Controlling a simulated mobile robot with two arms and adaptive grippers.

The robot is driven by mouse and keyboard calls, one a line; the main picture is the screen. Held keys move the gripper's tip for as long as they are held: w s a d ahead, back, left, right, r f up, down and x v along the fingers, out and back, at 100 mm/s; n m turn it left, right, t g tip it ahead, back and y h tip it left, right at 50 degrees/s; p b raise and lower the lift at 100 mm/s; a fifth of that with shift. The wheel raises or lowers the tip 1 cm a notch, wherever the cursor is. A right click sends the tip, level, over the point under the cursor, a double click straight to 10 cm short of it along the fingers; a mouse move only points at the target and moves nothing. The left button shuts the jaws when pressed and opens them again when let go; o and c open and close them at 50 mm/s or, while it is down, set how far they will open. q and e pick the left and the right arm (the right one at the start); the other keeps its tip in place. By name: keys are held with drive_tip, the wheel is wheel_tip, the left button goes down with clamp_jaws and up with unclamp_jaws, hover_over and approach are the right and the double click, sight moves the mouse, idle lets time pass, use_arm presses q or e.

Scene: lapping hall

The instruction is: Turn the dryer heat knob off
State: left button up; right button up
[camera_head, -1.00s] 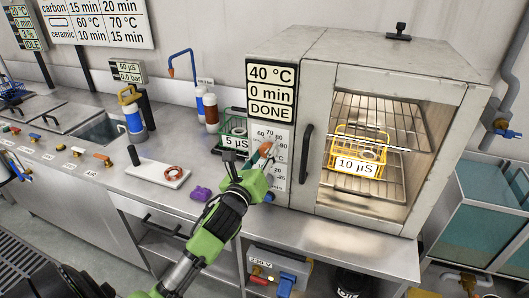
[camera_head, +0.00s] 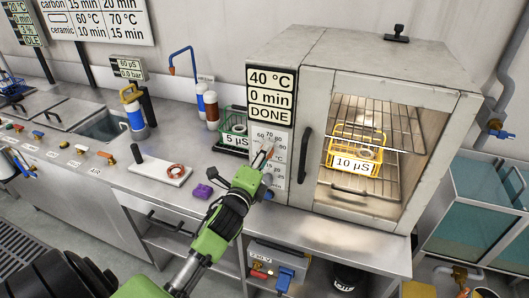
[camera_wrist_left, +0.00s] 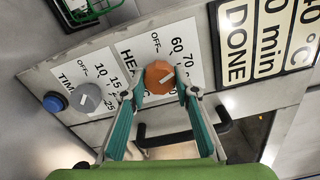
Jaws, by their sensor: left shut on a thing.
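The heat knob (camera_wrist_left: 159,77) is orange-brown with a white pointer line, on a white dial panel marked OFF, 60, 70. In the wrist view the line slants to the right, toward the numbers near 70 and away from OFF. My left gripper (camera_wrist_left: 160,92) has a finger on each side of the knob and is shut on it. In the head view the left gripper (camera_head: 262,160) is at the control panel of the dryer (camera_head: 318,60) and partly covers the knob. The dryer display (camera_head: 270,93) reads 40 °C, 0 min, DONE. My right gripper is not in view.
A grey timer knob (camera_wrist_left: 87,97) and a blue button (camera_wrist_left: 55,102) sit beside the heat knob. The dryer's dark handle (camera_head: 305,155) is close on the right. A yellow basket (camera_head: 355,150) is inside. A green basket (camera_head: 232,120) stands left of the panel.

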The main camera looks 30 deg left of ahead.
use_arm(q)
drive_tip(key=n+p, duration=0.3)
drive_tip(key=n, duration=0.8)
drive_tip(key=shift+p, duration=0.4)
drive_tip(key=shift+n, duration=0.5)
drive_tip(key=o, duration=1.1)
drive_tip(key=v, duration=1.2)
